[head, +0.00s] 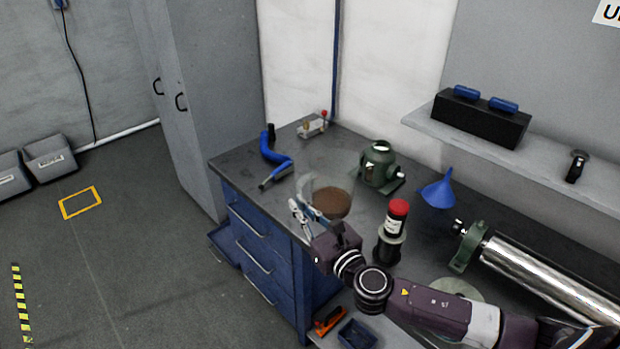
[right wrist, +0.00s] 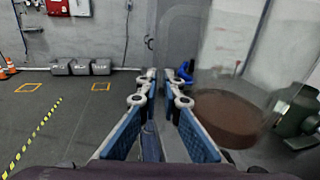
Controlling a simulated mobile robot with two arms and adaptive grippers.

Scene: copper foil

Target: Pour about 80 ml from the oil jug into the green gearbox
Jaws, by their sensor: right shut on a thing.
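The oil jug (head: 332,203) is clear, with brown oil in its lower part, and looks roughly upright at the workbench's left front. In the right wrist view the jug (right wrist: 230,115) is large, just right of the fingers. My right gripper (head: 299,211) is shut on the jug at its left side; the handle is hard to make out. I cannot tell whether the jug's base touches the bench. The green gearbox (head: 379,166) stands on the bench behind and right of the jug, apart from it. My left gripper is not in view.
A shelf (head: 418,118) with a black box is at right. The floor at left is mostly free.

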